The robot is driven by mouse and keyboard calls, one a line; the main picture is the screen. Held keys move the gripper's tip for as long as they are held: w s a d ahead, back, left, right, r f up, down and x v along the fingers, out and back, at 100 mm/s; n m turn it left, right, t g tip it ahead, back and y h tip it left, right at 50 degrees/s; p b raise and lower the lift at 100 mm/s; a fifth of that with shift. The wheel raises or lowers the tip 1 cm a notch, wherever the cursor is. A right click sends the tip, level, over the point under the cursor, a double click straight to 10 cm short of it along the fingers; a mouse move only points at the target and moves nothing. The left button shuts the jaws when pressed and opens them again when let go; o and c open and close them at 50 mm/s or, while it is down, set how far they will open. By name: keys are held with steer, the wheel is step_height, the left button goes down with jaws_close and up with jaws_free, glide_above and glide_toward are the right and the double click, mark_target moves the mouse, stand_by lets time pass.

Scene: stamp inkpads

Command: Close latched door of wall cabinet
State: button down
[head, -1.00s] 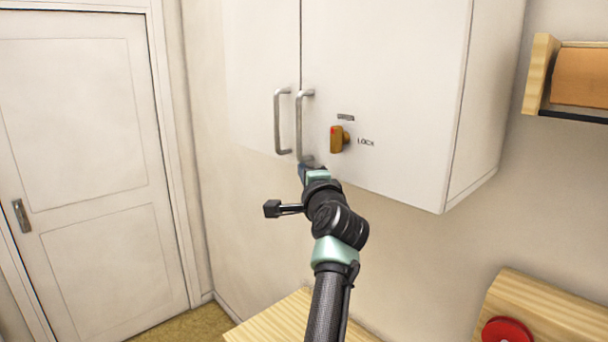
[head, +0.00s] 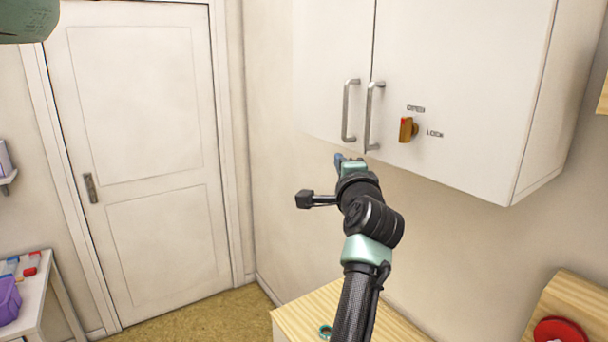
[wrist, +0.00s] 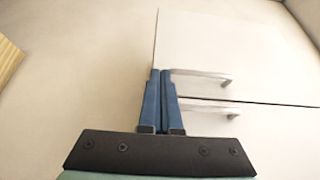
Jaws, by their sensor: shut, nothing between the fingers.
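The white wall cabinet (head: 450,95) has two doors that look flush with each other, with a narrow seam between them. Two metal bar handles, the left one (head: 350,108) and the right one (head: 371,115), flank the seam. An orange latch knob (head: 408,129) sits on the right door between the "OPEN" and "LOCK" labels, pointing upward. My gripper (head: 340,158) is below the cabinet's lower edge near the handles, partly hidden by my arm. In the wrist view its blue fingers (wrist: 161,75) are together and empty, near the door edge and apart from the handles (wrist: 215,76).
A wooden surface (head: 325,312) with a small green ring lies below. A red disc (head: 558,330) on a wooden piece is at lower right. A white room door (head: 140,150) and a side table (head: 35,300) are at left. The wall space beneath the cabinet is clear.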

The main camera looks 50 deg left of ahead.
steer(key=s+b, duration=0.3)
steer(key=s, duration=0.3)
steer(key=w+d+r+n+t+h+b, duration=0.15)
steer(key=d+r+t, duration=0.3)
steer(key=d, duration=0.65)
steer(key=d+r+n+t+h, duration=0.25)
steer(key=d+t, duration=0.25)
steer(key=d, duration=0.7)
steer(key=s+d+r+n+t+h+b, duration=0.1)
steer(key=s+d+r+t+h, duration=0.2)
steer(key=s+d, duration=0.5)
steer(key=s+d+r+n+t+h+b, duration=0.1)
steer(key=s+d+r+n+t+h, duration=0.1)
steer(key=s+d+r+t+h, duration=0.2)
steer(key=s+d+r+h, duration=0.1)
steer(key=s+d+h, duration=0.2)
steer(key=d, duration=0.4)
steer(key=shift+s+d+r+n, duration=0.25)
steer(key=shift+s+d+n, duration=0.05)
steer(key=shift+s+d, duration=0.1)
